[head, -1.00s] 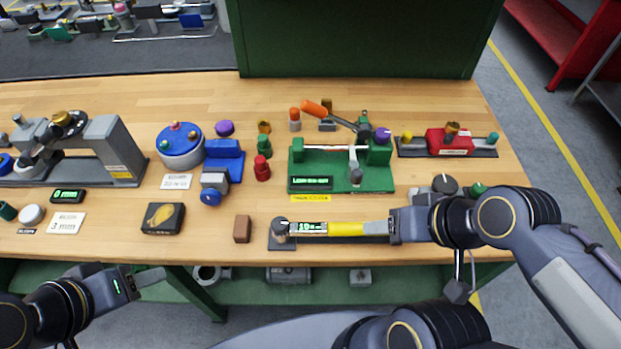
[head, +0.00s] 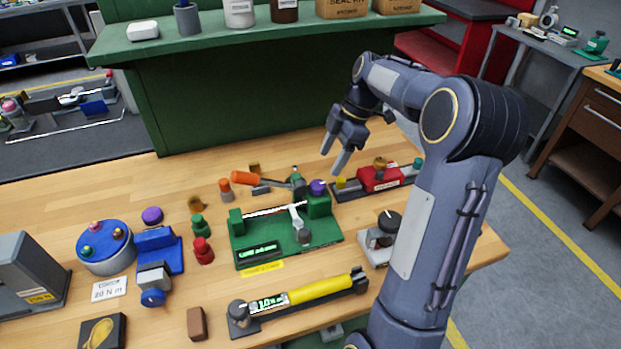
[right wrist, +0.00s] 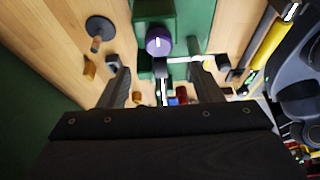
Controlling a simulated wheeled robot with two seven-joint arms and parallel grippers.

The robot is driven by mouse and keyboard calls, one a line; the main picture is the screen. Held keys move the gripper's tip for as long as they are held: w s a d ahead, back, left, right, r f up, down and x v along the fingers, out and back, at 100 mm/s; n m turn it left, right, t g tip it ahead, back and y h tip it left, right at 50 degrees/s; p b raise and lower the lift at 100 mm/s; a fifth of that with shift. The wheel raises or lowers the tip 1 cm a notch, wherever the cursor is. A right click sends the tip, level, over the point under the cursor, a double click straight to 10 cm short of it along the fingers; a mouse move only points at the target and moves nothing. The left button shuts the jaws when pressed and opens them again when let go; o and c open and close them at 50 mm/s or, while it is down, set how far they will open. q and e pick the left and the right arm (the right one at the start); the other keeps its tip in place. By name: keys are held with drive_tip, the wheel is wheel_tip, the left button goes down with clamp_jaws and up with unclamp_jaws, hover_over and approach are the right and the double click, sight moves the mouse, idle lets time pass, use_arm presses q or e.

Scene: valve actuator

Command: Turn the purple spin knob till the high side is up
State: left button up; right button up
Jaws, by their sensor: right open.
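The purple knob (head: 318,187) sits at the back right end of the green fixture (head: 330,235). In the right wrist view the knob (right wrist: 158,41) shows a pale line on its face, ahead of and between my open fingers. The fixture's front has a small display (head: 259,252) with green text, too small to read surely. My right gripper (head: 334,157) is open and empty, pointing down above and behind the knob, apart from it. Its two fingers also show in the right wrist view (right wrist: 161,85). My left gripper is not in view.
An orange-handled lever (head: 250,178) lies behind the fixture, close to the knob. A red block on a dark rail (head: 380,178) stands to its right. A yellow-sleeved tool (head: 320,289) lies in front. A loose purple cap (head: 152,215) stands further left.

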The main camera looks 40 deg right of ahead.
sight(318, 184)
drive_tip(key=shift+p+x, duration=0.55)
drive_tip(key=shift+x, duration=3.35)
drive_tip(key=shift+d, duration=0.1)
drive_tip(key=c, duration=1)
